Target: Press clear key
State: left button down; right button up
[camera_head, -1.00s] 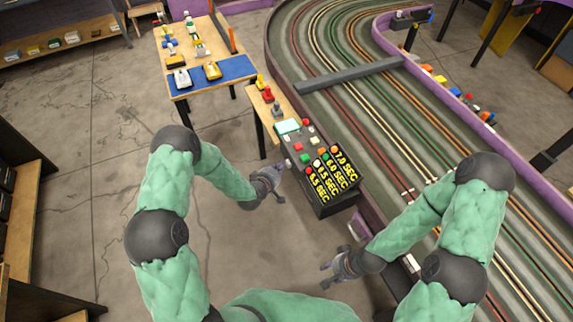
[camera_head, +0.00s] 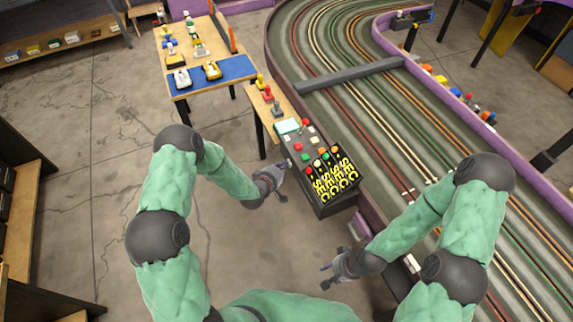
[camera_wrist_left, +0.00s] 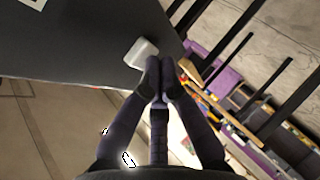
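The dark control console (camera_head: 322,190) stands beside the track, with several coloured buttons and a lettered display (camera_head: 334,183) on top. My left gripper (camera_head: 280,171) is at the console's left side. In the left wrist view its fingers (camera_wrist_left: 160,66) are together and empty. A white key (camera_wrist_left: 141,53) on the dark console surface lies right at the fingertips; I cannot tell whether they touch it. I cannot read a label on this key. My right gripper (camera_head: 328,275) is low, away from the console, with its fingers apart and empty.
A wooden stand (camera_head: 258,108) with small coloured figures adjoins the console. Behind it is a table with a blue mat (camera_head: 230,70) and toy cars. The slot track (camera_head: 430,130) with its purple edge runs on the right. The floor left of the console is clear.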

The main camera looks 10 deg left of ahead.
pick_arm(q)
jog(key=shift+a, duration=0.1)
dwell(0.3)
jog(key=shift+s+a, duration=0.5)
jog(key=shift+a, duration=0.1)
jog(key=s+a, duration=0.2)
jog(key=a, duration=0.2)
jog(key=shift+s+a, duration=0.1)
jog(key=shift+s, duration=0.3)
dwell(0.8)
jog(key=s+d+f+m+g, duration=0.2)
jog(key=s+d+m+g, duration=0.1)
jog(key=s, duration=0.7)
jog(key=s+d+f+m+g, duration=0.3)
jog(key=s+g, duration=0.2)
jog(key=s, duration=0.5)
jog(key=s+d+f+m+g, duration=0.2)
jog(key=s+d+f+g, duration=0.1)
jog(key=s, duration=0.6)
jog(key=shift+s+f+m+g, duration=0.25)
jog(key=shift+s+m+g, duration=0.15)
jog(key=shift+g, duration=0.1)
